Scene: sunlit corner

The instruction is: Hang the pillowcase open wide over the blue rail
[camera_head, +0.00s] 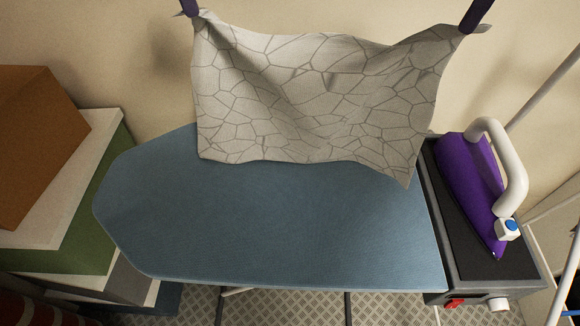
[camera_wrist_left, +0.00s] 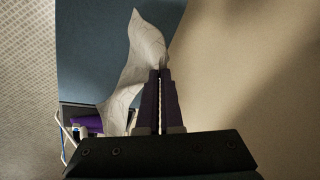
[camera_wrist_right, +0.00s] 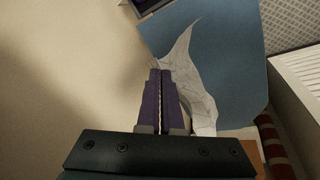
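The pillowcase (camera_head: 310,95) is pale grey with a darker cracked-line pattern. It hangs spread out between my two grippers above the ironing board, its top edge sagging in the middle. My left gripper (camera_head: 190,10) is shut on its upper left corner. My right gripper (camera_head: 468,24) is shut on its upper right corner. The left wrist view shows the closed fingers (camera_wrist_left: 159,75) with the cloth (camera_wrist_left: 145,60) beyond them. The right wrist view shows closed fingers (camera_wrist_right: 160,75) and the cloth (camera_wrist_right: 195,85) beside them. I cannot make out the blue rail in these views.
A blue ironing board (camera_head: 270,225) lies below the cloth. A purple iron (camera_head: 465,175) stands on a dark rest (camera_head: 435,205) at the right. Stacked boxes (camera_head: 40,150) stand at the left. A beige wall (camera_head: 130,40) is behind; white poles (camera_head: 545,90) are at the right.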

